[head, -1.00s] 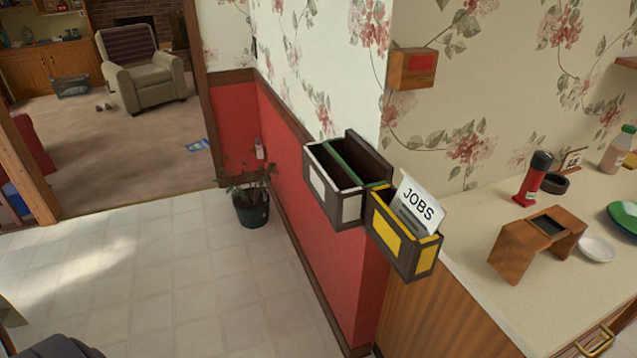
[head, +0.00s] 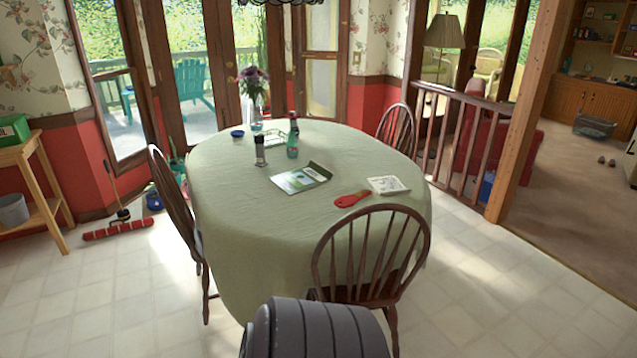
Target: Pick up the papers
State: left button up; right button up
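A green and white printed paper or leaflet (head: 298,180) lies on the round table's green cloth (head: 230,190). A white sheet or booklet with faint print (head: 388,185) lies to its right; I cannot tell which. Both lie near the middle and front right of the tabletop, with nothing touching them. Neither of my grippers is in view. A dark grey ribbed part, seemingly of my arm, shows at the bottom centre.
A red flat object (head: 352,199) lies between the papers and the table's front edge. Bottles (head: 292,140) and a flower vase (head: 255,95) stand farther back. Wooden chairs (head: 372,250) surround the table. Floor at right (head: 480,290) is clear.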

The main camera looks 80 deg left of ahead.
aim_at(384, 185)
jog(key=u, duration=2.3)
jog(key=z, duration=2.5)
jog(key=u, duration=2.65)
jog(key=i+l+u, duration=0.25)
jog(key=u, duration=0.15)
jog(key=i+l+u, duration=0.15)
jog(key=l+u, duration=0.25)
